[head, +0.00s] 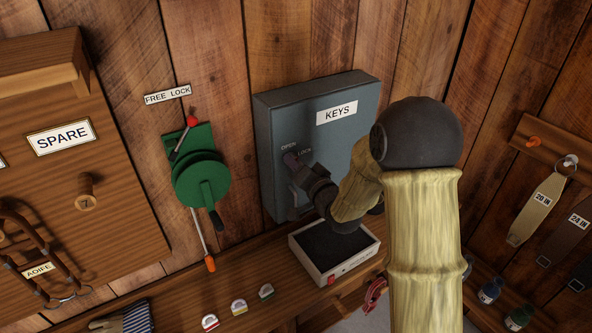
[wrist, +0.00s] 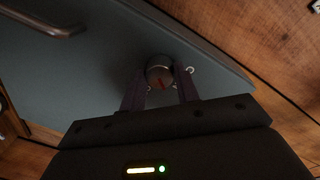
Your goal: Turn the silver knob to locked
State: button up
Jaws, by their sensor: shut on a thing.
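The silver knob (wrist: 159,72) is round with a red mark on its face, and sits on the front of the blue-grey key cabinet (head: 338,150). In the wrist view my gripper (wrist: 160,88) has its two dark fingers on either side of the knob, shut on it. In the head view my gripper (head: 296,172) reaches the cabinet's front left part and hides the knob. Small lettering, OPEN and LOCK, shows just above the fingers. The way the red mark points, against that lettering, is hard to tell.
A bar handle (wrist: 50,22) is on the cabinet front. A tray with a dark inside (head: 302,270) stands on the shelf below. A green reel (head: 203,180) with a red-tipped lever is on the wall at left. Tags hang from a rack (head: 545,143) at right.

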jog(key=shift+d+r+m+g+y+p, duration=0.15)
jog(key=shift+m+p, duration=0.35)
jog(key=shift+m, duration=1.9)
jog(key=shift+a+f+m+g+y+p, duration=0.2)
jog(key=shift+m+p, duration=0.3)
jog(key=shift+m, duration=1.9)
jog(key=o, duration=1)
jog(key=shift+w, duration=0.1)
jog(key=shift+d, duration=0.2)
